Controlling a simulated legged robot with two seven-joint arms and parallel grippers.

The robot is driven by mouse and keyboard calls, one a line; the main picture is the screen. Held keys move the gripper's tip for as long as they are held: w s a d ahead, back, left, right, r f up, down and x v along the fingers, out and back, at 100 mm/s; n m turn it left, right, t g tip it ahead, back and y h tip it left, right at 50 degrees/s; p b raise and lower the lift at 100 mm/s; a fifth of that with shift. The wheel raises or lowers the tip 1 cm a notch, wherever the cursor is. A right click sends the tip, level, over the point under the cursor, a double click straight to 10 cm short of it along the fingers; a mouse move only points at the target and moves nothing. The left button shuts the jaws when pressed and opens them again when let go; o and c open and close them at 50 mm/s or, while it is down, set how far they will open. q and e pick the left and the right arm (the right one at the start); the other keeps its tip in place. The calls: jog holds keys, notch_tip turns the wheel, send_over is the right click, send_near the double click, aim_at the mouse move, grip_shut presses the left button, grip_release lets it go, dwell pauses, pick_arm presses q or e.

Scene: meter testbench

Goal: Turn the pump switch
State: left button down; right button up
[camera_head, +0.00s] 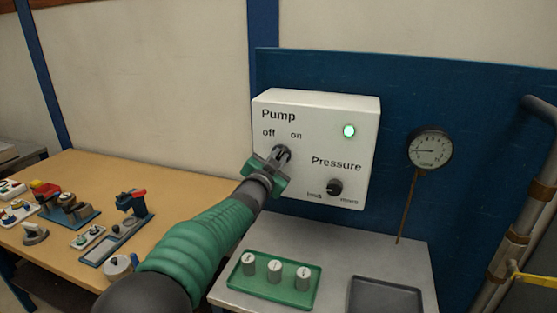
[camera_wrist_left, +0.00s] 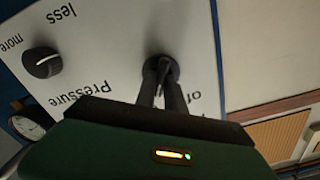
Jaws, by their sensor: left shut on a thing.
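The white control box (camera_head: 345,112) hangs on the blue panel, with the labels Pump, off, on and Pressure. My left gripper (camera_head: 279,158) reaches the pump switch (camera_head: 282,152), below the off and on labels, and is shut on it. In the left wrist view the dark fingers of my left gripper (camera_wrist_left: 164,85) close around the round pump switch (camera_wrist_left: 162,66). The fingers hide most of the switch, so its exact angle is hard to tell. A green lamp (camera_head: 349,131) is lit at the box's upper right. My right gripper is not in view.
A black pressure knob (camera_head: 334,187) sits at the box's lower right. A round gauge (camera_head: 430,148) is to the right. Below are a green tray (camera_head: 312,298) with 3 grey weights and an empty dark tray (camera_head: 385,296). A wooden table (camera_head: 185,180) with several devices stands left.

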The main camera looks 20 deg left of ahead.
pick_arm(q)
jog(key=shift+f, duration=0.1)
jog(key=c, duration=1.4)
grip_release()
jog(key=shift+c, duration=0.2)
jog(key=s+b, duration=0.1)
jog(key=s, duration=1.5)
jog(key=shift+s+a, duration=0.25)
jog(key=shift+s, duration=0.15)
